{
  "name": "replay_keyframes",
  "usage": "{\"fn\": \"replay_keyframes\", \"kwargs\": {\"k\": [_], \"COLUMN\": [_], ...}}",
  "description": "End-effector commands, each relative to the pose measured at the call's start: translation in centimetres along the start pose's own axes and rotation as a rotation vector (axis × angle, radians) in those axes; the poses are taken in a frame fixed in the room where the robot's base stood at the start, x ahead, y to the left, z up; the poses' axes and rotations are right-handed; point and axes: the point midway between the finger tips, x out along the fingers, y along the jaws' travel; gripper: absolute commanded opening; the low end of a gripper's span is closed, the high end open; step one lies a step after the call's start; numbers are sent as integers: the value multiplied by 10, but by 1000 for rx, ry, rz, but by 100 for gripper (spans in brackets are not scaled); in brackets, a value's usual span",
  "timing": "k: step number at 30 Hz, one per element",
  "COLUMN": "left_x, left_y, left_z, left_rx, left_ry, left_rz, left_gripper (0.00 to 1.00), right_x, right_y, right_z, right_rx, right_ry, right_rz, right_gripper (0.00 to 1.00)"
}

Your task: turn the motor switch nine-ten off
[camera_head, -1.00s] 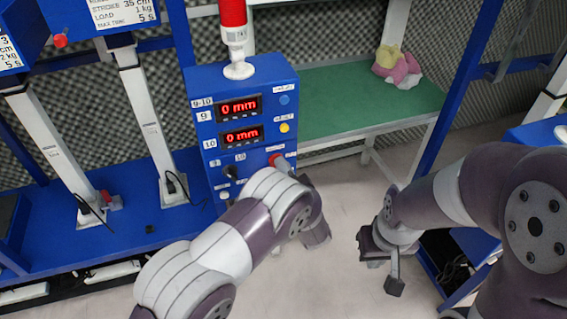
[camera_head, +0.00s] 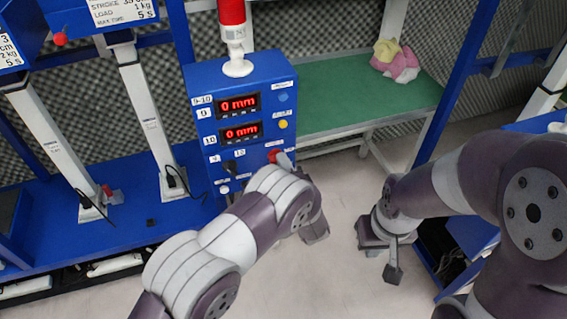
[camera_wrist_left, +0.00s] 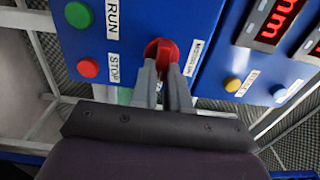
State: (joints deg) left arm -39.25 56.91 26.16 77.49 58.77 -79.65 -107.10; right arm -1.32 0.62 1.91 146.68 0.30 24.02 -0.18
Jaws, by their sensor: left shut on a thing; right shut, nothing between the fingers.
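The motor switch is a red rotary knob (camera_head: 275,156) low on the right of the blue control box (camera_head: 205,75). It is also in the left wrist view (camera_wrist_left: 164,48), beside a white label too small to read fully. My left gripper (camera_wrist_left: 162,72) is shut on the red knob, one grey finger on each side. In the head view the left gripper is mostly hidden behind my own arm. My right gripper (camera_head: 373,246) is shut and empty, over the floor right of the box, away from the switch.
A green button (camera_wrist_left: 78,14) marked RUN and a red button (camera_wrist_left: 88,67) marked STOP are beside the switch. A yellow button (camera_head: 283,124) is above it. Two displays (camera_head: 240,132) read 0 mm. A green-topped table (camera_head: 340,95) stands behind; the floor between my arms is clear.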

Motion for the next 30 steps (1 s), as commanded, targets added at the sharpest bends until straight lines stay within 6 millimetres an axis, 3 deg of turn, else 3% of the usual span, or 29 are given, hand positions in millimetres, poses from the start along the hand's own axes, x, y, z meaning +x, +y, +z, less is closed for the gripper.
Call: {"fn": "replay_keyframes", "kwargs": {"k": [11, 12, 14, 15, 24, 26, 30], "left_x": [-1, -1, -1, 0, -4, -12, -47], "left_y": [2, 2, 2, 2, 1, 2, 2], "left_z": [0, 0, 0, 0, 0, -1, -2], "left_rx": [9, 9, 8, 8, 6, 8, 9], "left_ry": [1, 1, 1, 1, 2, 4, 7], "left_rz": [3, 3, 2, 2, 1, 2, 2], "left_gripper": [0, 18, 38, 40, 40, 40, 40], "right_x": [0, 0, 0, 0, 0, 1, 4], "right_y": [0, 0, 0, 0, 0, 0, 0], "right_z": [0, 0, 0, 0, 0, 0, 0], "right_rx": [0, 0, 0, 0, 0, 0, 0], "right_ry": [0, 0, 0, 0, 0, 0, 0], "right_rz": [0, 0, 0, 0, 0, 0, 0], "right_gripper": [0, 0, 0, 0, 0, 0, 0]}}
